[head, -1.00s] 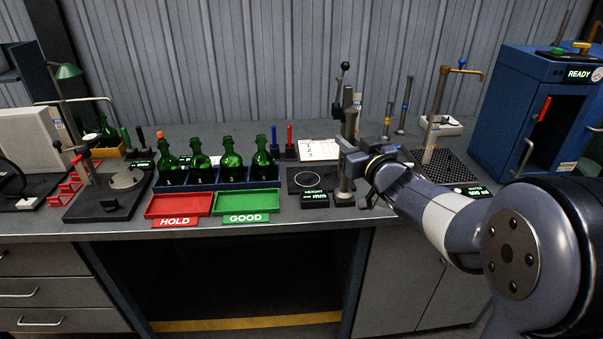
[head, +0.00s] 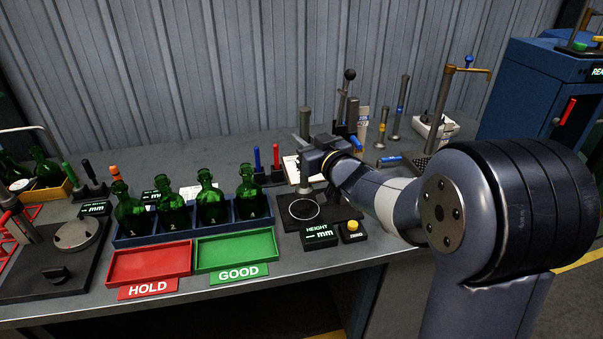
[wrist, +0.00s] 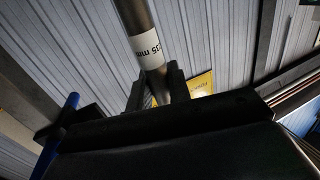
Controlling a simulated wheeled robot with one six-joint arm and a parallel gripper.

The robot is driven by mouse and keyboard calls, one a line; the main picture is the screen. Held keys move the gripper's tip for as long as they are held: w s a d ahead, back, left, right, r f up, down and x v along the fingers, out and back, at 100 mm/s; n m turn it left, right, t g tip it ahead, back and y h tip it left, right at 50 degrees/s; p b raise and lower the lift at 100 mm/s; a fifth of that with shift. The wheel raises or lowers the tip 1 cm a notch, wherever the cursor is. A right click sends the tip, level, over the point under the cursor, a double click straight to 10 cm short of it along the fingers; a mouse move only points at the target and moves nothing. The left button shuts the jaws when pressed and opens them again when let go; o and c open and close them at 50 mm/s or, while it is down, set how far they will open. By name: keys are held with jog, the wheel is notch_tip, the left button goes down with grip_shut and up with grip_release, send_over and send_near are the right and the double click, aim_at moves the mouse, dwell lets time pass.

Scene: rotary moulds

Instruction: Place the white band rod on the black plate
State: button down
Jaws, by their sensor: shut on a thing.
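The white band rod (wrist: 149,48) is a grey metal rod upright in my gripper (wrist: 153,90); its white band with black "35 mm" print shows just above the fingers. In the head view the rod (head: 305,122) rises above my gripper (head: 308,168), and a short length shows below. The band is hidden there. The black plate (head: 303,209), marked with a white ring, lies under and in front of the gripper. The rod's lower end is near the plate's back part; I cannot tell whether it touches.
A height readout (head: 320,235) and yellow button (head: 353,226) stand at the plate's front. A ball-knobbed gauge column (head: 350,95) is behind my gripper. Green bottles (head: 212,203) stand left in a blue rack, behind the red tray (head: 150,264) and green tray (head: 236,250).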

jog(key=shift+f, duration=2.8)
jog(key=shift+f, duration=0.2)
jog(key=c, duration=1.3)
grip_release()
jog(key=shift+r, duration=0.15)
jog(key=b+v, duration=0.1)
jog(key=v, duration=1.1)
jog(key=shift+b, duration=0.4)
